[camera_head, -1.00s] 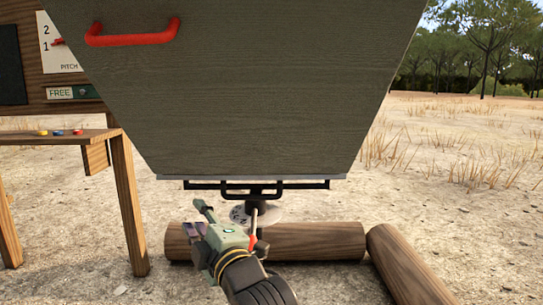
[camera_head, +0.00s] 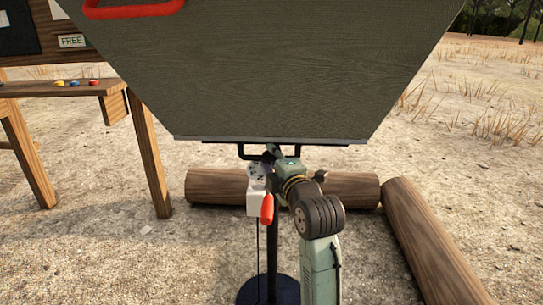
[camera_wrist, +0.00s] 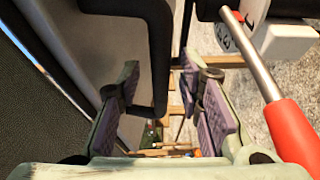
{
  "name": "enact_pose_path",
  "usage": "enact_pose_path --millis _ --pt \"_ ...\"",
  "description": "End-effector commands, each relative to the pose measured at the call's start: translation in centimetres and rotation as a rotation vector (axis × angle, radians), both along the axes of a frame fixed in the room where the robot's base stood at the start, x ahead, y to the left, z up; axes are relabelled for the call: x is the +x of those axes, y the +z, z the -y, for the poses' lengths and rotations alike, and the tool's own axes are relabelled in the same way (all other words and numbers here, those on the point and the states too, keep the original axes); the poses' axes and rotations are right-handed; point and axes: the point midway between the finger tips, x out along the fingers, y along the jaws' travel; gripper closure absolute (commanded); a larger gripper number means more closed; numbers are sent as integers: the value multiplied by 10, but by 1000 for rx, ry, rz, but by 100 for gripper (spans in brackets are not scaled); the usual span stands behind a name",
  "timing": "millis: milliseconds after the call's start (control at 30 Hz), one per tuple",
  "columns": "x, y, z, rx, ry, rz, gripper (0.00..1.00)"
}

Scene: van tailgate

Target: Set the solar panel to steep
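A large grey-green panel (camera_head: 290,75) fills the upper head view; I cannot tell whether it is the solar panel itself. A black loop-shaped bar (camera_head: 241,151) hangs under its lower edge, above a black post (camera_head: 272,262) on a round base. A white box (camera_head: 256,190) with markings and a red-handled lever (camera_head: 267,209) sits beside the post; the lever's red grip (camera_wrist: 296,130) also shows in the wrist view. My gripper (camera_head: 274,156) is at the bar. In the wrist view my gripper (camera_wrist: 160,78) is open, with the black bar (camera_wrist: 158,60) between or just beyond its fingers; contact is unclear.
Logs (camera_head: 345,190) lie behind the post, and another log (camera_head: 430,240) lies at the right. A wooden table (camera_head: 110,88) with small coloured discs stands at the left. A red handle (camera_head: 133,9) is on the panel. Sandy ground is open at the lower left.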

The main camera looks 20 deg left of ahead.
Motion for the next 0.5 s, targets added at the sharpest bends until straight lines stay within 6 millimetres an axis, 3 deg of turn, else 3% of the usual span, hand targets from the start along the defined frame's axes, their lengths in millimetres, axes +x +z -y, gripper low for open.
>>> enact_pose_path --millis 367,500 --pt "7 -1 -6 0 0 0 67" --pt "7 -1 -6 0 0 0 74"
